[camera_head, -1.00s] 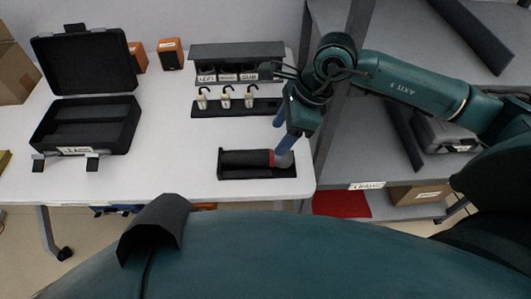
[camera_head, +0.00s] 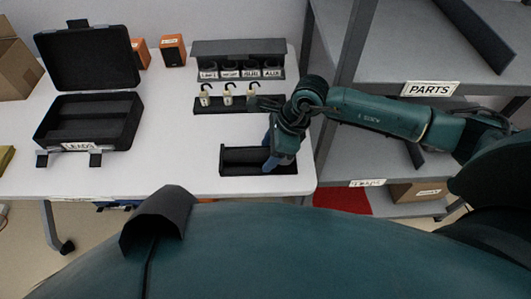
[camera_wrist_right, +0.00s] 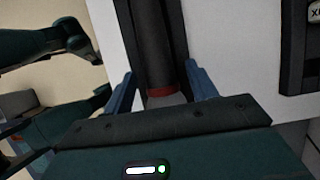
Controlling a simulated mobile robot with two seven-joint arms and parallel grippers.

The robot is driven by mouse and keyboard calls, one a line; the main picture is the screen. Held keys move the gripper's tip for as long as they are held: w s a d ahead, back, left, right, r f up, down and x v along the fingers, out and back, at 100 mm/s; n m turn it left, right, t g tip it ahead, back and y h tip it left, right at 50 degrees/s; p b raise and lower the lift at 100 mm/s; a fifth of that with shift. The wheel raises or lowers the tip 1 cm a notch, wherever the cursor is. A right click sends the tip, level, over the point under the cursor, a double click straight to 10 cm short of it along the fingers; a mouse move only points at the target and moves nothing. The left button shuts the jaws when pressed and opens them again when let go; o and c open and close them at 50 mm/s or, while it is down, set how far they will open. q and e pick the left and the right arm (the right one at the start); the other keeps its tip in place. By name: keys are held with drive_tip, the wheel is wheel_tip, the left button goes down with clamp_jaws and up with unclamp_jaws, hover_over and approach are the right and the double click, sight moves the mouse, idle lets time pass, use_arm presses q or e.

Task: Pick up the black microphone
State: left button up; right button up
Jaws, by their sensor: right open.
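The black microphone (camera_wrist_right: 155,50) lies lengthwise between my right gripper's fingers in the right wrist view, with a red band and a grey end close to the palm. Its holder, a shallow black tray (camera_head: 233,169), lies near the front right of the white table in the head view. In that view the dark microphone is hard to tell from the tray. My right gripper (camera_head: 271,161) points down over the tray's right part; in the wrist view its blue fingers (camera_wrist_right: 162,88) stand apart on either side of the microphone.
Behind the tray are a rack with white hooked items (camera_head: 228,97) and a labelled black holder (camera_head: 240,50). An open black case (camera_head: 88,120) stands left, orange boxes (camera_head: 173,50) at the back. Grey shelves (camera_head: 385,62) rise right. Table between case and tray is clear.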

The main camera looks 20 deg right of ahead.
drive_tip(key=shift+c, duration=0.6)
drive_tip(key=c, duration=1.1)
drive_tip(key=shift+o, duration=0.2)
drive_tip(key=shift+r, duration=0.1)
